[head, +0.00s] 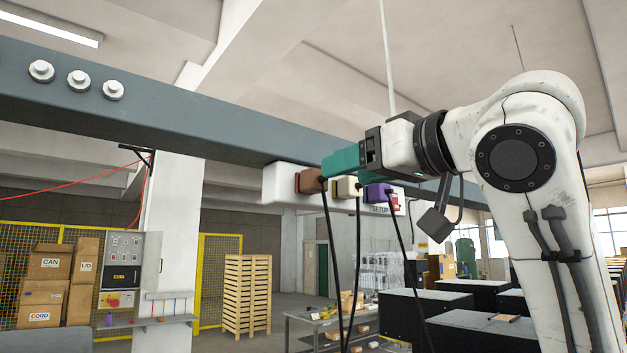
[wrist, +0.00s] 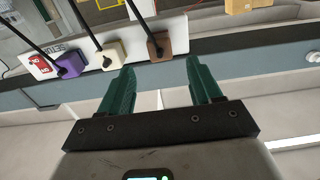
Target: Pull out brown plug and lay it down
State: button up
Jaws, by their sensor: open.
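The brown plug (head: 309,181) sits in a white socket strip (head: 278,186) under the grey overhead beam, with a black cord hanging from it. In the wrist view the brown plug (wrist: 160,46) lies ahead of my gripper (wrist: 160,75), in line with the gap between the green fingers. My gripper (head: 335,163) is open and nothing shows between its fingers. In the head view the fingers are close to the brown plug; I cannot tell whether they touch it. A cream plug (head: 346,187) and a purple plug (head: 377,193) sit to its right in the strip.
The grey beam (head: 200,115) crosses above the strip and carries round white knobs. A red switch (wrist: 41,61) is at the strip's end. A metal table (head: 300,322) with loose items stands below. Black cabinets (head: 415,305) are at the right, a pallet stack (head: 247,293) further back.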

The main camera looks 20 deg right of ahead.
aim_at(321, 180)
dwell(0.3)
jog(key=shift+p+x, duration=0.55)
jog(key=shift+x, duration=3.95)
jog(key=shift+c, duration=0.5)
jog(key=shift+f, duration=0.1)
grip_shut()
jog(key=shift+s, duration=0.2)
jog(key=shift+b+v, duration=0.85)
jog(key=shift+v, duration=2)
